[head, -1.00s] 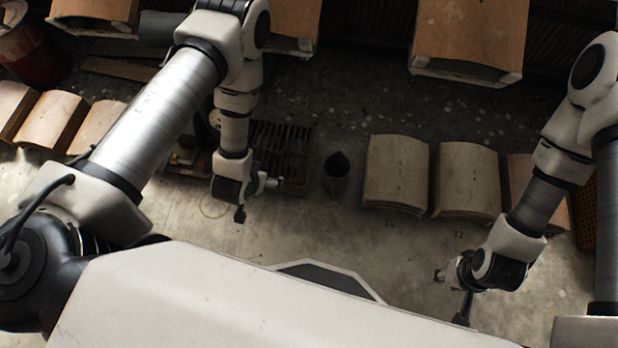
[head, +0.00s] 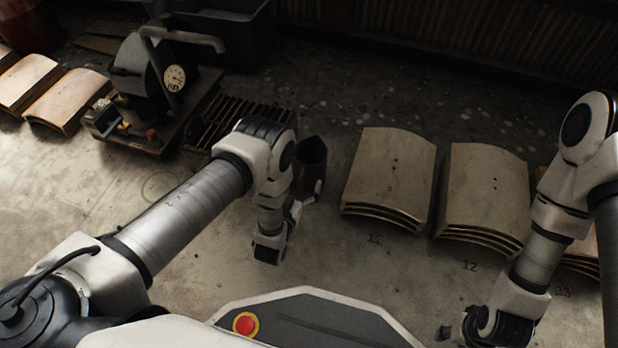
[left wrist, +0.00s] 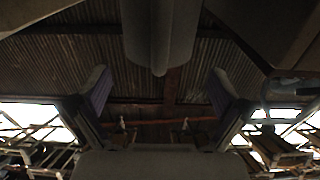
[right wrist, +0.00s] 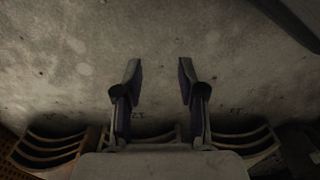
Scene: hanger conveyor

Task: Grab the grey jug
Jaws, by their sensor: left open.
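The jug (head: 311,158), a dark grey upright vessel, stands on the floor near the middle of the head view. My left gripper (head: 304,200) is at its near side, pointing at it; the contact is hard to make out. In the left wrist view, the left gripper (left wrist: 160,86) has its fingers wide apart. A grey rounded body, apparently the jug (left wrist: 160,30), comes in from the top edge, centred between them and cut off by the frame. My right gripper (right wrist: 159,75) is open and empty, above bare floor; in the head view it is low at the right.
Curved board stacks (head: 392,180) (head: 485,195) stand right of the jug, others (head: 65,98) far left. A machine with a dial (head: 150,80) and a slatted grate (head: 240,118) are to the left. Floor in front of the jug is clear.

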